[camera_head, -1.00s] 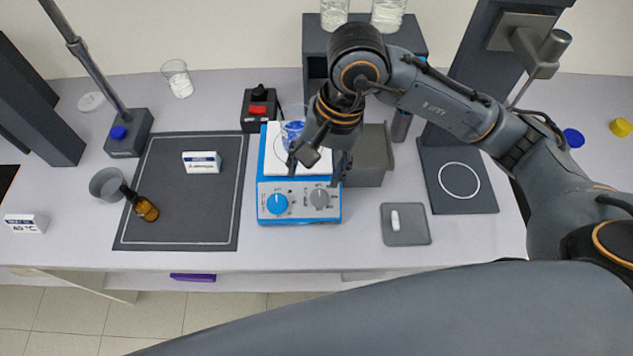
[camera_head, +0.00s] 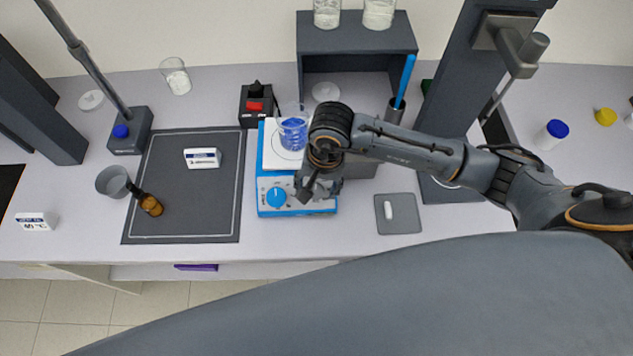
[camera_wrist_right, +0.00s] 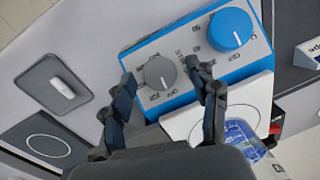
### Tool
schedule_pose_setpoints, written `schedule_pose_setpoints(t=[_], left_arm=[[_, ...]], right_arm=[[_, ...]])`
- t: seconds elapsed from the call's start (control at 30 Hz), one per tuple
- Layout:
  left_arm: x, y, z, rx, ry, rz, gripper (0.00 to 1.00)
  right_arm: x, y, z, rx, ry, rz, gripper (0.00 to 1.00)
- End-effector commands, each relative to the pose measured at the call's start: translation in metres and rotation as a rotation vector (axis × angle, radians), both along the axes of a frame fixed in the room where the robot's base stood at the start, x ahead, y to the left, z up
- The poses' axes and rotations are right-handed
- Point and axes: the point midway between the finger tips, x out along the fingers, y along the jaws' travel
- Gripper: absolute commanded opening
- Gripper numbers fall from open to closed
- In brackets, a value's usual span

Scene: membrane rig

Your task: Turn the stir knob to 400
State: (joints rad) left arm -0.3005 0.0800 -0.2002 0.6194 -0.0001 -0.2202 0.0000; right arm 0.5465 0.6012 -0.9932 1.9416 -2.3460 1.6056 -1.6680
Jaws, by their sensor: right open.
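The blue and white hotplate stirrer (camera_head: 272,184) stands in the middle of the bench. Its blue knob (camera_head: 276,197) shows on the left of the front panel, and also in the right wrist view (camera_wrist_right: 230,29). The grey knob (camera_wrist_right: 160,73), beside lettering that seems to read STIR, shows in the right wrist view; its exact setting is too small to read. My right gripper (camera_head: 319,191) is open over the right of the panel and hides the grey knob in the head view. In the wrist view its fingers appear on either side of that knob; contact cannot be told.
A beaker of blue liquid (camera_head: 293,132) stands on the hotplate, close behind my right gripper. A small grey tray (camera_head: 410,222) with a white stir bar lies to the right. A dark mat (camera_head: 190,224) with a brown bottle (camera_head: 150,205) is to the left.

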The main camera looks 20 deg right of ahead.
Motion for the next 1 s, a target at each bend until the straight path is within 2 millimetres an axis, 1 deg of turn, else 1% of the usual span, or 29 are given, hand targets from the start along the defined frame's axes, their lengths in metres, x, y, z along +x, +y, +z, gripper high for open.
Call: schedule_pose_setpoints(t=[0.13, 0.37, 0.4, 0.47, 0.5, 0.57, 0.6, 0.63, 0.87, 1.0], left_arm=[[0.000, 0.000, 0.002, 0.000, 0.000, 0.000, 0.00], [0.000, 0.000, 0.002, 0.000, 0.000, 0.000, 0.00], [0.000, 0.000, 0.002, 0.000, 0.000, 0.000, 0.00], [0.000, 0.000, 0.002, 0.000, -0.001, 0.000, 0.00], [0.000, 0.000, 0.002, 0.000, -0.001, 0.000, 0.00], [0.000, 0.000, 0.002, 0.000, -0.001, 0.000, 0.00], [0.000, 0.000, 0.002, 0.000, -0.001, 0.000, 0.00], [0.000, 0.000, 0.002, 0.000, -0.001, 0.000, 0.00], [0.001, 0.000, -0.003, 0.000, -0.001, 0.000, 0.00], [0.001, 0.000, -0.014, 0.000, -0.001, 0.000, 0.00]], right_arm=[[0.000, 0.000, -0.005, 0.000, -0.001, 0.001, 0.60], [0.000, 0.001, -0.006, 0.000, -0.001, 0.001, 0.60], [0.000, 0.001, -0.006, 0.000, -0.001, 0.001, 0.51], [0.000, 0.001, -0.006, 0.000, -0.001, 0.001, 0.39], [0.000, 0.001, -0.006, 0.000, -0.001, 0.001, 0.31], [0.001, 0.001, -0.006, 0.000, -0.001, 0.000, 0.19], [0.000, 0.001, -0.006, 0.000, -0.001, 0.000, 0.11], [0.000, 0.001, -0.006, 0.000, -0.001, 0.000, 0.05], [0.001, 0.000, -0.007, 0.007, -0.004, -0.011, 0.05], [0.000, -0.001, -0.010, 0.030, -0.011, -0.046, 0.05]])
